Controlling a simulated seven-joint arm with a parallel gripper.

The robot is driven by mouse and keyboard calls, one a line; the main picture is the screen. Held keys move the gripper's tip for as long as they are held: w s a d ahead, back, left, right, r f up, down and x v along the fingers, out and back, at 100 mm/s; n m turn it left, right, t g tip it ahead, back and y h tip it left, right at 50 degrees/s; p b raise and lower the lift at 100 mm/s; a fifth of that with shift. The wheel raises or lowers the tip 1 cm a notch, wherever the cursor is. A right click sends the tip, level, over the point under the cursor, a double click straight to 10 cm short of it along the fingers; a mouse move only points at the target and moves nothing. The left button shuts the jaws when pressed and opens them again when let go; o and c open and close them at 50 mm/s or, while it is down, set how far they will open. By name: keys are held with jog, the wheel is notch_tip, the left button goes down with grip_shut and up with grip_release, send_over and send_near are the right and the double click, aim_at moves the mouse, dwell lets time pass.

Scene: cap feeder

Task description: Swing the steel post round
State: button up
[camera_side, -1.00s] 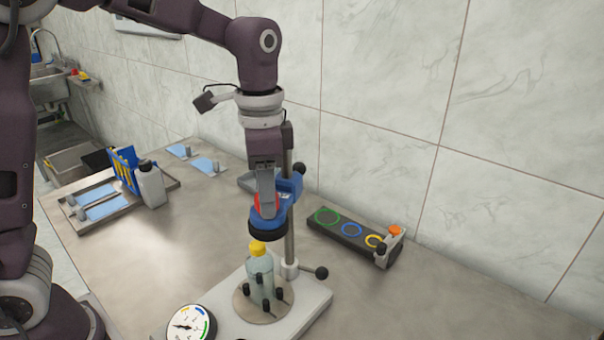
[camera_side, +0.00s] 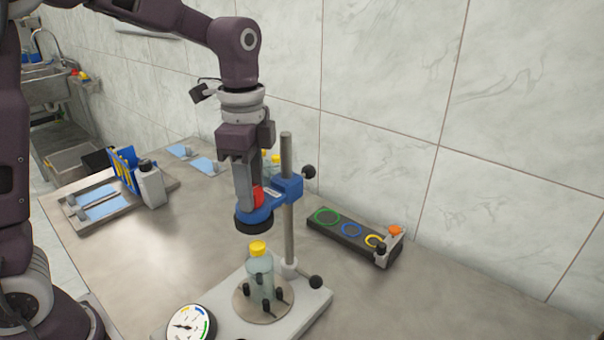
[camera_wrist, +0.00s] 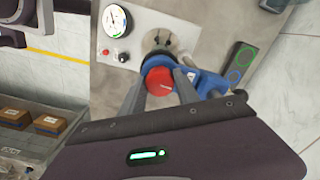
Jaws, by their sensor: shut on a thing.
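The steel post (camera_side: 287,215) stands upright on the grey base plate (camera_side: 315,300). A blue arm (camera_side: 284,190) reaches left from the post and carries a black round head (camera_side: 254,220). My gripper (camera_side: 257,196) is shut on the red knob (camera_wrist: 159,81) on this blue arm; in the wrist view the fingers lie on both sides of it. A clear bottle with a yellow cap (camera_side: 258,248) stands on the round plate among black pegs.
A dial gauge (camera_side: 190,325) sits at the front of the base. A dark strip with coloured rings (camera_side: 345,229) lies to the right. A tray (camera_side: 100,205) and a grey bottle (camera_side: 150,185) stand at the left. More yellow-capped bottles (camera_side: 275,160) stand behind my gripper.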

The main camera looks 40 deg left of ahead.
jog(key=o, duration=1.3)
jog(key=shift+a, duration=0.15)
jog(key=shift+r, duration=3)
jog(key=shift+s+r, duration=0.15)
jog(key=shift+s, duration=0.05)
jog(key=s+n+t, duration=0.2)
jog(key=s+n, duration=0.2)
jog(key=s, duration=0.2)
jog(key=s+f+n+t, duration=0.1)
jog(key=s+n, duration=0.3)
jog(key=s, duration=0.2)
jog(key=s+a+f+n+t, duration=0.1)
jog(key=s+n+t, duration=0.1)
jog(key=s+n, duration=0.2)
jog(key=shift+s+f+t, duration=0.1)
jog(key=shift+s+t, duration=0.2)
jog(key=shift+s, duration=1.15)
